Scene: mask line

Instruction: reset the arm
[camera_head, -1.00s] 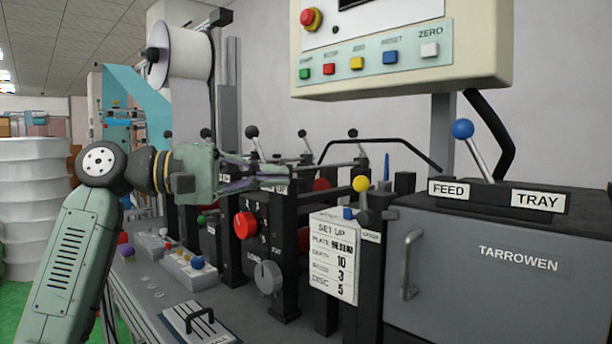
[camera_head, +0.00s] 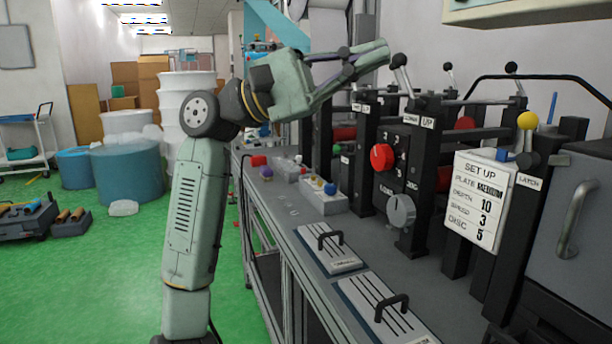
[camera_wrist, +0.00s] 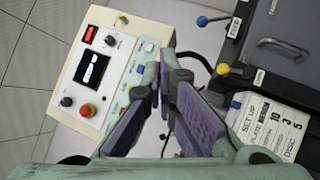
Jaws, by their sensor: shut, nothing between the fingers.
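My arm (camera_head: 197,205) rises at the left of the machine line in the head view, its elbow bent. My gripper (camera_head: 383,52) points right and a little up, above the bench and in front of the machine posts. Its fingers are shut with nothing between them. In the wrist view my gripper (camera_wrist: 166,75) shows its purple pads close together, with the control panel beyond them. The gripper appears to touch nothing.
The machine has a red knob (camera_head: 382,157), a grey dial (camera_head: 401,210), a set-up card (camera_head: 478,200) and several levers. The control panel (camera_wrist: 112,75) shows in the wrist view. Two handled plates lie on the bench (camera_head: 300,238). Green floor (camera_head: 90,270) is open at left.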

